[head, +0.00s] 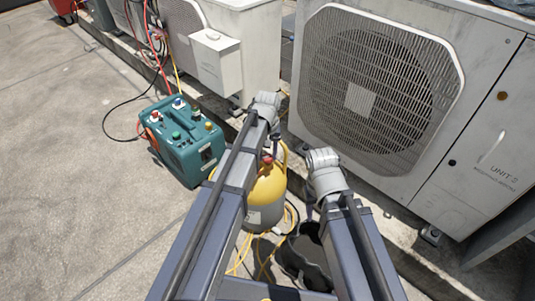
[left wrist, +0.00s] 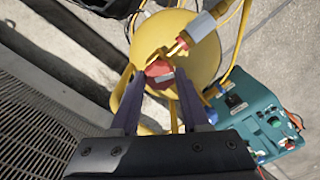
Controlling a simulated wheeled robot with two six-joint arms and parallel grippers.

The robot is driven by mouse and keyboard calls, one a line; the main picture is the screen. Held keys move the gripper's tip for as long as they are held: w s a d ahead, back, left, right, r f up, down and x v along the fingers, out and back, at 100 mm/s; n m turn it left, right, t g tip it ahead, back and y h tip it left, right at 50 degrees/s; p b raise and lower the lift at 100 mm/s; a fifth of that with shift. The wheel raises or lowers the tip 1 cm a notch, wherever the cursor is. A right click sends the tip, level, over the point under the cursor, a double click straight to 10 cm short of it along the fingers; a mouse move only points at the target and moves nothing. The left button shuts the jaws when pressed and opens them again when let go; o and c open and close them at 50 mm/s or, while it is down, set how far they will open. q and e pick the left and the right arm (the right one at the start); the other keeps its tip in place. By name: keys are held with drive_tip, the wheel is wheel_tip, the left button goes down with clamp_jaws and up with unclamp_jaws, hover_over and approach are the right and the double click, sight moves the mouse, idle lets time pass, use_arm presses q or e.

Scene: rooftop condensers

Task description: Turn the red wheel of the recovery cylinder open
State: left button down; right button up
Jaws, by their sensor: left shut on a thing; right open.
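The recovery cylinder (head: 268,190) is yellow with a grey lower part and stands upright between my two arms. Its red wheel (head: 267,159) shows at the top, partly covered by my left arm. In the left wrist view the red wheel (left wrist: 159,69) lies between the fingertips of my left gripper (left wrist: 160,82), which is shut on it. The left gripper (head: 274,150) is mostly hidden in the head view. My right gripper (head: 308,210) is open and empty, pointing down to the right of the cylinder.
A teal machine (head: 184,140) with knobs and hoses stands left of the cylinder. A large condenser unit (head: 480,110) stands close behind and to the right. Yellow hoses (head: 240,262) lie around the cylinder's foot. Open concrete (head: 70,150) is at the left.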

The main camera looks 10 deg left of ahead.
sight(268, 157)
use_arm(q)
drive_tip(key=shift+n, duration=1.6)
drive_tip(key=shift+c, duration=1.9)
unclamp_jaws()
drive_tip(key=shift+r, duration=0.1)
wheel_tip(268, 157, up, 8)
drive_tip(key=p, duration=0.8)
drive_tip(key=shift+f, duration=0.25)
